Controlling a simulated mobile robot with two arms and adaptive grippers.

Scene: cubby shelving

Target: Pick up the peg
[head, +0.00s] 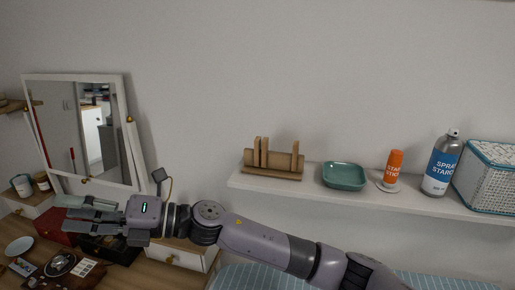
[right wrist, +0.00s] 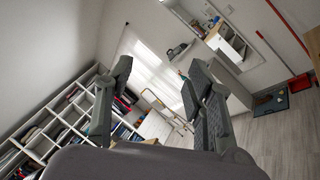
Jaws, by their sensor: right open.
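No thing in view is clearly the peg. A wooden holder (head: 272,163) with upright wooden slats stands at the left end of the wall shelf in the head view; whether the peg is part of it I cannot tell. My right gripper (head: 68,218) reaches to the left in the head view, below and well left of that holder, over the dresser top. In the right wrist view my right gripper (right wrist: 155,88) is open, with nothing between its fingers. My left gripper is not in view.
A mirror (head: 75,130) stands at left. Small items, including a white plate (head: 19,246), lie below my right gripper.

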